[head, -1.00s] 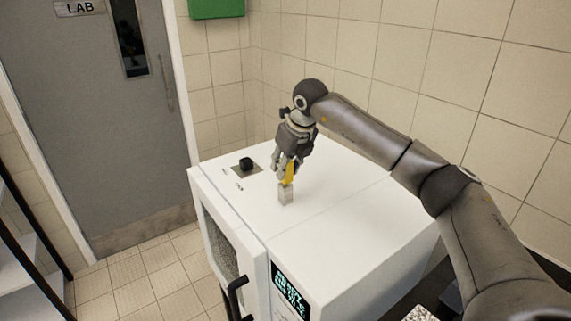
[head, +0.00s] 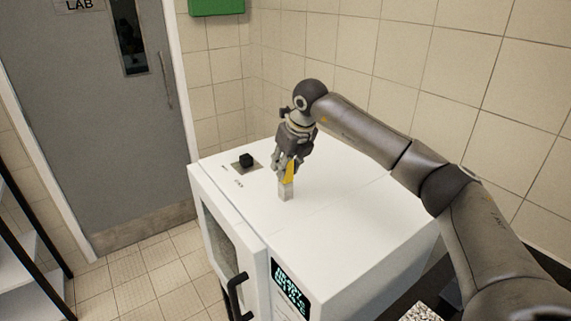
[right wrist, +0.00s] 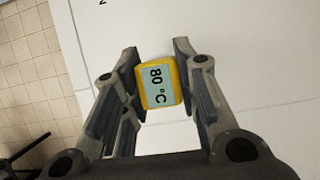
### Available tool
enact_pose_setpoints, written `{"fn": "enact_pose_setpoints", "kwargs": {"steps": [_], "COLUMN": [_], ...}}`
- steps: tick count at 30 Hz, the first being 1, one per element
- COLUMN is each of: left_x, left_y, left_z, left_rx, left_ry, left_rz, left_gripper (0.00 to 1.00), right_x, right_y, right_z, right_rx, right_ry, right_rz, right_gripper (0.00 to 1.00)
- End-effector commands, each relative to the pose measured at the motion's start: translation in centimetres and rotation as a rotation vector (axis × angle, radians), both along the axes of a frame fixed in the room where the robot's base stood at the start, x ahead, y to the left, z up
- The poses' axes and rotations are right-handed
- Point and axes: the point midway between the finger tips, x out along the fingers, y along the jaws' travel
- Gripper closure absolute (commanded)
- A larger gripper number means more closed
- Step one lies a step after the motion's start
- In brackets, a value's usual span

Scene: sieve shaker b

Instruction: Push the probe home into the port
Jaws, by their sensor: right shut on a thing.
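My right gripper (head: 284,174) is shut on the probe, a yellow-bodied piece (head: 290,172) with a pale silver block-like lower part (head: 286,191). It is over the white top of the cabinet (head: 345,205). In the right wrist view the probe's yellow head (right wrist: 160,83) sits between the two fingers, with a pale face reading "80 °C". I cannot tell whether the silver end touches the top or stands above it. No port opening shows beneath it. My left gripper is not in view.
A black knob-like piece (head: 246,160) on a dark square plate stands on the top to the left, with small printed labels beside it. The cabinet has a windowed front door with a black handle (head: 236,291) and a lit display (head: 290,287). A tiled wall stands behind.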

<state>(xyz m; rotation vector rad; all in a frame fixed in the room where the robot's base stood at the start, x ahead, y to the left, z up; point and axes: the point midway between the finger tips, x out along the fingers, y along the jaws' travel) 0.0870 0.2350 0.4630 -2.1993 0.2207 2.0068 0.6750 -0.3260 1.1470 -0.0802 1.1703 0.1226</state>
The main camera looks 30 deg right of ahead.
Motion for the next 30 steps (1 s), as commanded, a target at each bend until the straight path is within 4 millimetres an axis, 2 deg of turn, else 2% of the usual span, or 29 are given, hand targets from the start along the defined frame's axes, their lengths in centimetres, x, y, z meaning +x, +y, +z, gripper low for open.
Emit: {"fn": "enact_pose_setpoints", "kwargs": {"steps": [2, 3, 9, 20, 30], "left_x": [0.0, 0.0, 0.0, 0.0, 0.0], "left_y": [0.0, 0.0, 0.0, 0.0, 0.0], "left_z": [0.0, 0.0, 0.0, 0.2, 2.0], "left_rx": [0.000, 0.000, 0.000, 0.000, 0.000], "left_ry": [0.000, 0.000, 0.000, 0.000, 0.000], "left_rz": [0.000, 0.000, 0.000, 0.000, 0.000], "left_gripper": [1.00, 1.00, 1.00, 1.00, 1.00], "right_x": [0.0, 0.0, 0.0, 0.0, 0.0], "right_y": [0.0, 0.0, 0.0, 0.0, 0.0], "right_z": [0.0, 0.0, 0.1, 0.3, 2.9], "right_rx": [0.000, 0.000, 0.000, 0.000, 0.000], "right_ry": [-0.001, 0.000, 0.000, 0.000, 0.000], "right_rz": [0.000, 0.000, 0.000, 0.000, 0.000], "right_gripper": [0.96, 0.71, 0.47, 0.47, 0.47]}}
